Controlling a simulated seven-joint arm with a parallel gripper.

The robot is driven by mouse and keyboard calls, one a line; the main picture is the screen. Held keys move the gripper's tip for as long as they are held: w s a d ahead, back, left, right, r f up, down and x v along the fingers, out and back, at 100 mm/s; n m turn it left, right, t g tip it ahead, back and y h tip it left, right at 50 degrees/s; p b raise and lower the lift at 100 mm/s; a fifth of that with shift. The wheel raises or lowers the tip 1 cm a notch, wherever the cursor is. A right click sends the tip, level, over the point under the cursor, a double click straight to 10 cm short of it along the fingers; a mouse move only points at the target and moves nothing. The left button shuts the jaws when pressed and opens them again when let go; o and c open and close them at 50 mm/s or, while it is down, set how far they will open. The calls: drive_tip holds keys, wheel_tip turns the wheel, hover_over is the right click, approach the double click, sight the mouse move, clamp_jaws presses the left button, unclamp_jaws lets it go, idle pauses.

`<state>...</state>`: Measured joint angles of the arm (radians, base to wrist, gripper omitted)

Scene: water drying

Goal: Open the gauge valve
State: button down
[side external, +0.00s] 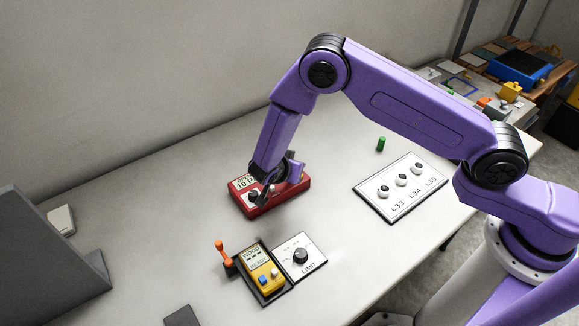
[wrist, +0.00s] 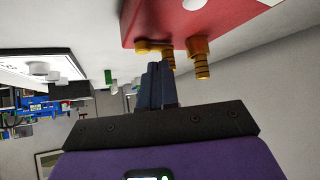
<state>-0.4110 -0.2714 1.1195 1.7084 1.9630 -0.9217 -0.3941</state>
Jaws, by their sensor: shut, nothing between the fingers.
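The red gauge box (side external: 262,208) sits on the table with a white display reading about "10 P" and a dark knob on its top. It also shows at the top of the wrist view (wrist: 225,20), upside down. There, a brass valve piece with a small lever (wrist: 153,46) sticks out of its face, and a ribbed brass fitting (wrist: 201,58) is beside it. My gripper (wrist: 161,70) is shut and empty, its fingertips close to the lever; I cannot tell whether they touch it. In the side view my wrist hides part of the box.
A white panel with several round knobs (side external: 376,205) lies right of the box, and a green cylinder (side external: 381,144) stands behind it. A yellow meter (side external: 257,268), an orange-handled lever (side external: 222,251) and a white dial plate (side external: 314,262) are in front.

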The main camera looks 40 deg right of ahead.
sight(284, 189)
drive_tip(key=shift+s+a, duration=0.15)
drive_tip(key=shift+a, duration=0.4)
drive_tip(key=a, duration=0.1)
drive_tip(key=s+a, duration=0.1)
drive_tip(key=shift+s+a, duration=0.1)
drive_tip(key=shift+a, duration=0.25)
drive_tip(key=w+v, duration=0.1)
drive_tip(key=v, duration=0.9)
drive_tip(key=shift+a, duration=0.25)
